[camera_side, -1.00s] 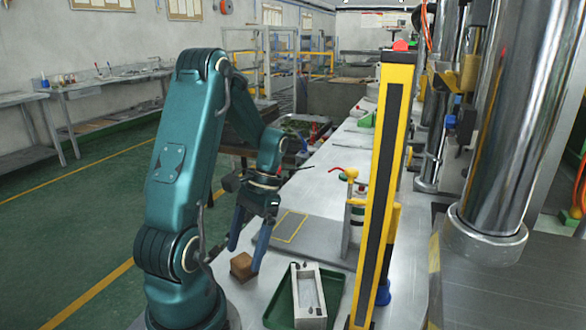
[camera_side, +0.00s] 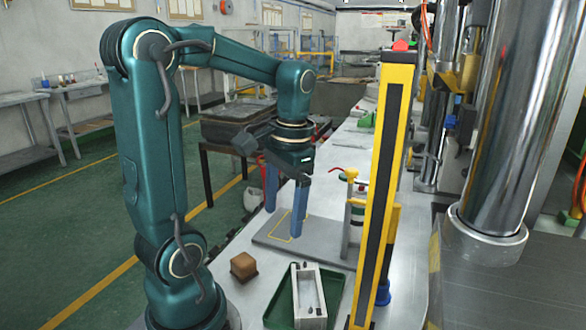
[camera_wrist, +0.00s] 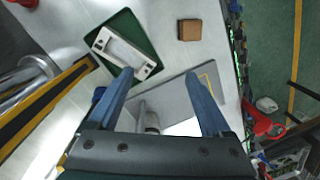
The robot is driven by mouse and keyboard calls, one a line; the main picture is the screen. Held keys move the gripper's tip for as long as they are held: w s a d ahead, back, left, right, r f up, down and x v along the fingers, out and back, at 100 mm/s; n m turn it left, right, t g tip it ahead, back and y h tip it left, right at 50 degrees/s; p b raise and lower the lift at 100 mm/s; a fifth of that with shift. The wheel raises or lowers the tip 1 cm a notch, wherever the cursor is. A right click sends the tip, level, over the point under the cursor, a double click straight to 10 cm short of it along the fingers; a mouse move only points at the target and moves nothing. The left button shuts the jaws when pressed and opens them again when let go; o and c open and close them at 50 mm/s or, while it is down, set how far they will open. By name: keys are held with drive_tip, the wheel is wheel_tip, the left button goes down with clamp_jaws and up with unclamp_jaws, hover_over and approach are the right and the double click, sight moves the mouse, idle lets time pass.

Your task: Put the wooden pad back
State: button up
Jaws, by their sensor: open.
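The wooden pad (camera_side: 243,266), a small brown block, lies on the metal table near my arm's base, left of the green tray. It also shows in the wrist view (camera_wrist: 189,30), beyond my fingertips. My gripper (camera_side: 285,211) is open, with blue fingers apart and nothing between them. It hangs above the grey plate (camera_side: 325,240) with a yellow outlined area, farther along the table than the pad. In the wrist view my gripper (camera_wrist: 158,76) points down over the bench, clear of the pad.
A green tray (camera_side: 338,284) holds a pale metal frame (camera_side: 297,297) with a rectangular opening. A yellow and black post (camera_side: 385,170) stands right of it, near a valve fixture with a red handle (camera_side: 336,169). A large steel cylinder (camera_side: 505,150) stands at right.

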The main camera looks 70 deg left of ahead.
drive_tip(key=s+d+r+m+t, duration=0.1)
drive_tip(key=s+d+m+t, duration=0.1)
drive_tip(key=d+t, duration=0.4)
drive_tip(key=d, duration=0.5)
drive_tip(key=shift+d+m+t+h, duration=0.15)
drive_tip(key=shift+m+t+h, duration=0.15)
drive_tip(key=shift+h, duration=0.1)
